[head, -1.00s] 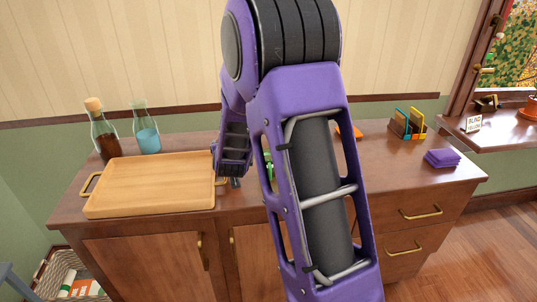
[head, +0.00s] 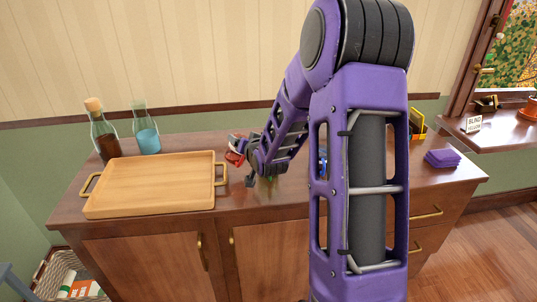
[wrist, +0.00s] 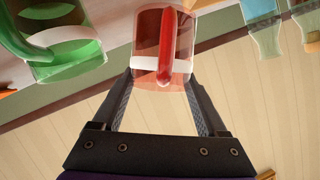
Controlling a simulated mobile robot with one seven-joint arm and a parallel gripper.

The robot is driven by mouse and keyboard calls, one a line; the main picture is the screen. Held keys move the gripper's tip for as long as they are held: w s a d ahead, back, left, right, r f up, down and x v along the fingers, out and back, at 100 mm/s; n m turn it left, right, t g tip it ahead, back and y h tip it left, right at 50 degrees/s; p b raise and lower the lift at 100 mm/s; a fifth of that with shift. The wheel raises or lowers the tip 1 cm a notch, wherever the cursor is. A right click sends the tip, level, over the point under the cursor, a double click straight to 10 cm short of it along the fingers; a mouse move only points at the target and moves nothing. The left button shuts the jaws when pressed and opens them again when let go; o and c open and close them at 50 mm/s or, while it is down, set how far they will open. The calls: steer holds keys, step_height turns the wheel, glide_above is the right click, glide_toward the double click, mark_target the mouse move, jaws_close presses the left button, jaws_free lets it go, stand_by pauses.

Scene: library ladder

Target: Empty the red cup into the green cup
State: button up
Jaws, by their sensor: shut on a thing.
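The red cup (wrist: 163,45) is see-through, with a red handle facing the wrist camera and a white band around it. My gripper (wrist: 161,82) is shut on it, one finger on each side. In the head view the red cup (head: 235,157) shows small at the end of my arm, above the counter near the tray's right end. The green cup (wrist: 62,48), also see-through with a white band, is apart from the red cup, at the upper left of the wrist view. In the head view my arm mostly hides it.
A wooden tray (head: 150,187) with brass handles lies left on the counter (head: 270,205). Two bottles, one brown (head: 103,135) and one blue (head: 147,140), stand behind it. A blue item (head: 323,160) shows behind my arm. Purple napkins (head: 442,158) lie at the right.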

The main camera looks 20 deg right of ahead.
steer(key=shift+d+m, duration=0.3)
steer(key=shift+d, duration=0.05)
steer(key=shift+m+y, duration=0.3)
steer(key=shift+m, duration=0.2)
steer(key=p+v, duration=0.1)
steer(key=v, duration=0.1)
steer(key=p+v, duration=0.1)
steer(key=v, duration=0.1)
steer(key=shift+w+d+r, duration=0.15)
steer(key=shift+d+r, duration=0.05)
steer(key=shift+r, duration=0.05)
steer(key=shift+d+r+p, duration=0.1)
steer(key=shift+p, duration=0.25)
steer(key=shift+s+d+r+m+t+y+p, duration=0.2)
steer(key=shift+d+m+t+y+p, duration=0.3)
steer(key=shift+p, duration=0.35)
stand_by(0.5)
steer(key=shift+s+f+m, duration=0.1)
steer(key=shift+f+m, duration=0.55)
steer(key=shift+m, duration=0.15)
stand_by(1.7)
steer(key=shift+d+r+m+t+y, duration=0.15)
steer(key=shift+m+t+y, duration=0.25)
steer(key=shift+m, duration=0.2)
stand_by(1.7)
